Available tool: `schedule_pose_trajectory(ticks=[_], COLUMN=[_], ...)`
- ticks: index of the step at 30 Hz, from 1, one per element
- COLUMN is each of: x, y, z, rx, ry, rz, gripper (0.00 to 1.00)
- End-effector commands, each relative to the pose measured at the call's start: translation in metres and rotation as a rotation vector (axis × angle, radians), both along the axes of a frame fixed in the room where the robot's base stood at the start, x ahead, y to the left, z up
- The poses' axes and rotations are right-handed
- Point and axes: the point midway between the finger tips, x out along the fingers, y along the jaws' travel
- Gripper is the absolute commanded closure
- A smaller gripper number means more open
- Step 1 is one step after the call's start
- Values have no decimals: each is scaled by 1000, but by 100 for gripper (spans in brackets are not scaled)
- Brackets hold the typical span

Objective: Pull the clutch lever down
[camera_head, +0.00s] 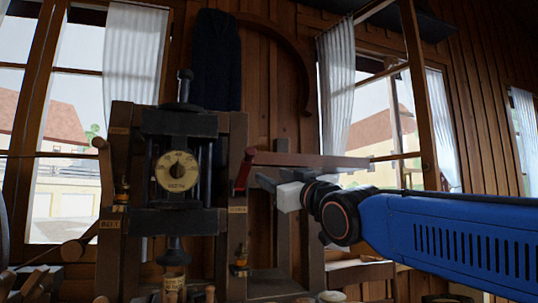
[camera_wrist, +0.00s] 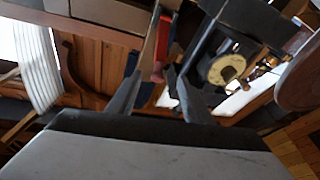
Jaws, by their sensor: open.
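A red lever (camera_head: 244,169) stands at the right post of the dark machine, above a small brass-coloured label; I take it to be the clutch lever. A red part, likely the same lever, shows in the wrist view (camera_wrist: 163,38), just beyond my fingertips. My gripper (camera_head: 266,179) reaches in from the right, close to the lever's right side. I cannot tell whether a finger touches the lever. The label's text is too small to read.
The machine carries a round dial (camera_head: 177,171) between its posts. A long reddish-brown bar (camera_head: 310,160) runs rightward just above my gripper. A wooden knob (camera_head: 74,250) sticks out at left. Wooden pieces crowd the bench (camera_head: 275,286) below. Curtained windows and a plank wall stand behind.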

Motion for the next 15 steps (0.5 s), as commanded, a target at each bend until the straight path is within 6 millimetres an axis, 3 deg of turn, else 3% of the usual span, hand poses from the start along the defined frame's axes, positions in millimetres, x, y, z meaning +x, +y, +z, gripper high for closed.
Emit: schedule_pose_trajectory(ticks=[3,8,15], x=[-3,1,27], y=[15,21,35], z=[26,35,46], rx=[20,25,25], ry=[-67,-83,-81], rz=[30,36,34], gripper=[54,54,54])
